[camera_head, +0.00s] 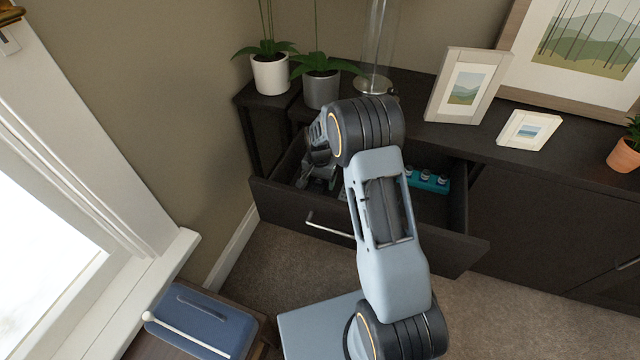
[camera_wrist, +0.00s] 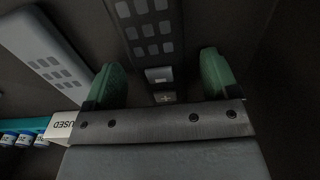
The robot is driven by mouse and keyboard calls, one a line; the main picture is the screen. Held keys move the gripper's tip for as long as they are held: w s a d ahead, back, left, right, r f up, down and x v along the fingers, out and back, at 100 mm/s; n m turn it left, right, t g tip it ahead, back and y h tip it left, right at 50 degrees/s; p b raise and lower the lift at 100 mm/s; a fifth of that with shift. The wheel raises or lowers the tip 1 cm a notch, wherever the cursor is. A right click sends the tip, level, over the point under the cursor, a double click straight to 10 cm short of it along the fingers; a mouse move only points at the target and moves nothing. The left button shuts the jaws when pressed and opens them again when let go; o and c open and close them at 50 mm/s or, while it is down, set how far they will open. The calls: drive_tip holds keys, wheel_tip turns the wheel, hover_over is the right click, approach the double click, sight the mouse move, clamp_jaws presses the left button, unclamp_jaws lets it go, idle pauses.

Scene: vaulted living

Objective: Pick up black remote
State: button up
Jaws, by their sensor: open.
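The black remote (camera_wrist: 150,30) lies in the open drawer (camera_head: 345,232). In the wrist view it is a dark bar with rows of grey buttons, at the top middle. My gripper (camera_wrist: 162,80) is open, with its green fingertips apart on either side of the line of the remote. The remote's near end shows between the fingers, and the gripper's grey body hides what lies below. In the head view my gripper (camera_head: 318,175) reaches down into the left part of the drawer. I cannot make out the black remote there.
A light grey remote (camera_wrist: 45,60) lies left of the black one. A white box marked USED (camera_wrist: 62,126) and a teal holder (camera_head: 428,181) with several round items share the drawer. The drawer walls are close. Plants, a lamp and frames stand on the cabinet (camera_head: 450,135).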

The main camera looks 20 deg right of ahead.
drive_tip(key=shift+f, duration=0.2)
drive_tip(key=c, duration=1.1)
drive_tip(key=shift+o, duration=0.2)
drive_tip(key=shift+r, duration=0.1)
